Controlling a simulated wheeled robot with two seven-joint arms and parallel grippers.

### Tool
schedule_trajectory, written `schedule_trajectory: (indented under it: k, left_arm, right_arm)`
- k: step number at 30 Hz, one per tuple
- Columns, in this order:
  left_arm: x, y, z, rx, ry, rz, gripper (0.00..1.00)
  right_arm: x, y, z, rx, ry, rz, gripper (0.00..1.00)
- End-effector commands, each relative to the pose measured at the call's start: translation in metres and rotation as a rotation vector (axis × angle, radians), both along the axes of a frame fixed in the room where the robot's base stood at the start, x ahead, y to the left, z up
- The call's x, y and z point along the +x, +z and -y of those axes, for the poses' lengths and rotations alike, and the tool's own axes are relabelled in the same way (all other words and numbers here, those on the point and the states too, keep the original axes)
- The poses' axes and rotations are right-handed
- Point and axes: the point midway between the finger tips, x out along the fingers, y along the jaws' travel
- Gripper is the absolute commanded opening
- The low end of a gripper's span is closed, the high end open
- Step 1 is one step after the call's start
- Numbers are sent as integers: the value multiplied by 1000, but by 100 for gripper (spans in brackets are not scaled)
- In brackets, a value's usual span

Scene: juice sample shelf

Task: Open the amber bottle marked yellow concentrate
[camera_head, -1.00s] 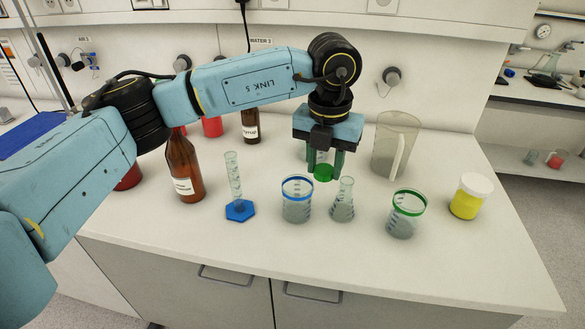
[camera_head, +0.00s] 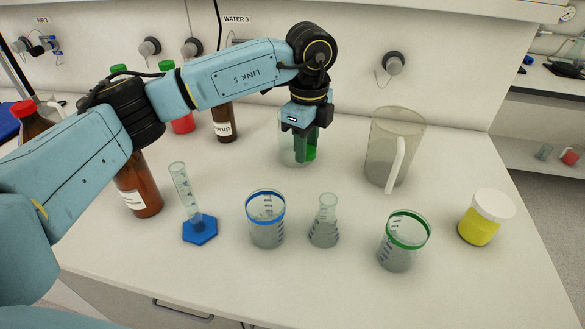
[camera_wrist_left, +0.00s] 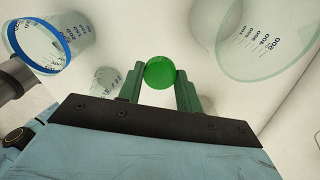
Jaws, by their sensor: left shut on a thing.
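My left gripper (camera_head: 309,152) is shut on a round green cap (camera_wrist_left: 160,73), gripped between its fingertips. In the head view the gripper points down at the back middle of the bench, in front of a clear glass vessel (camera_head: 287,150); I cannot tell whether the cap touches the bench. An amber bottle (camera_head: 137,190) stands at left; its top is hidden behind my arm and its label is too small to read. Another amber bottle (camera_head: 223,122), labelled "syrup", stands behind the arm. A red-capped amber bottle (camera_head: 30,122) is at far left. My right gripper is out of view.
A blue-based measuring cylinder (camera_head: 186,200), a blue-rimmed beaker (camera_head: 267,226), a flask (camera_head: 324,226) and a green-rimmed beaker (camera_head: 401,246) stand along the front. A pitcher (camera_head: 385,150) and a white-lidded yellow jar (camera_head: 482,220) are at right.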

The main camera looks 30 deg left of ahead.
Motion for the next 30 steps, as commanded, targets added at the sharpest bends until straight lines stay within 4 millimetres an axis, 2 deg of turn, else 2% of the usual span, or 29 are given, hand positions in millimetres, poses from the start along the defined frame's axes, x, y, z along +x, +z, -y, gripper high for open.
schedule_trajectory:
  k: [1,3,7,11,15,18,29,30]
  left_arm:
    - [-1,-10,0,1,0,-4,8]
    - [-1,-22,-1,2,0,-4,8]
    - [0,-38,0,1,0,-3,8]
    - [0,-51,0,1,0,-2,8]
    - [-1,-76,0,1,-1,-4,8]
    - [0,-86,0,1,-1,-1,8]
    - [0,-90,0,1,-2,-1,8]
    - [0,-90,0,1,-2,-1,37]
  right_arm:
    - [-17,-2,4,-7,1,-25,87]
    - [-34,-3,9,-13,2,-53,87]
    - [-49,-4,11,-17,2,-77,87]
    - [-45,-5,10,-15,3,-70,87]
    - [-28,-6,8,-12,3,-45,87]
    - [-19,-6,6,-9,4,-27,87]
    - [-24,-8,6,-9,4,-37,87]
    - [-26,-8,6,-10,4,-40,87]
